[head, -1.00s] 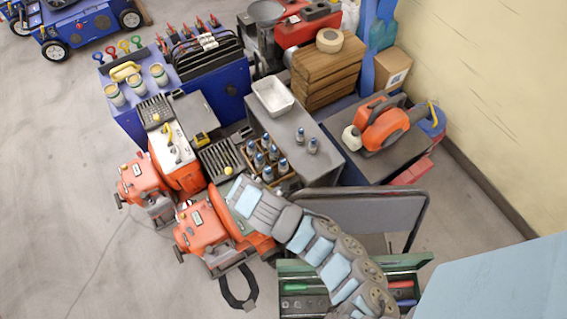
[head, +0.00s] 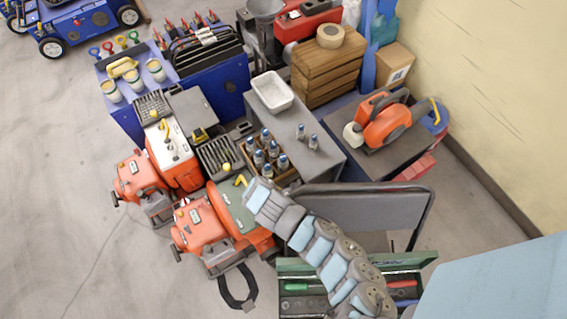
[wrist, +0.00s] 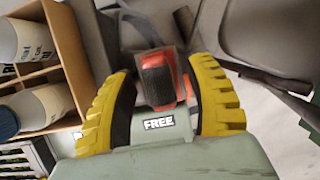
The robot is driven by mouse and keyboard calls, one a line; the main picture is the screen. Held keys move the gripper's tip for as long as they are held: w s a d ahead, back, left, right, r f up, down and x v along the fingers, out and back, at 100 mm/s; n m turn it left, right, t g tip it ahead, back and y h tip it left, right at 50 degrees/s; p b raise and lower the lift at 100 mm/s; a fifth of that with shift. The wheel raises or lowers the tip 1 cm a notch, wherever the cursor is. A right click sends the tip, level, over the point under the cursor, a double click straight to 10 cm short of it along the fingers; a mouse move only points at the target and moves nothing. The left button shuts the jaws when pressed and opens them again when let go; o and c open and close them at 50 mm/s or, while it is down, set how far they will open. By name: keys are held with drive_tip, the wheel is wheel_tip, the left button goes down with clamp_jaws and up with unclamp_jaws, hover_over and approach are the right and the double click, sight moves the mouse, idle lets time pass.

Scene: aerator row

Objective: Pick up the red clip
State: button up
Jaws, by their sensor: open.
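My gripper (wrist: 165,110) is open, its two yellow ribbed fingers apart in the wrist view. Between them shows a red-orange piece with a dark ribbed face (wrist: 157,80). It may be the red clip, but I cannot be sure. A grey-green surface with a "FREE" label (wrist: 159,124) lies in front of its lower end. I cannot tell whether the fingers touch either. In the head view my gripper is mostly hidden by the wrist, with one yellow finger (head: 241,180) showing above the green-topped orange machine (head: 228,207). Several red-handled clips (head: 186,29) stand far off on the blue cart.
A wooden crate of bottles (head: 287,178) stands close beside my gripper; it also shows at the left in the wrist view (wrist: 72,65). A grey panel with a dark frame (head: 365,207) is to the right. Open floor (head: 60,220) lies at the left.

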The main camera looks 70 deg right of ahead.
drive_tip(key=shift+w, duration=0.1)
clamp_jaws()
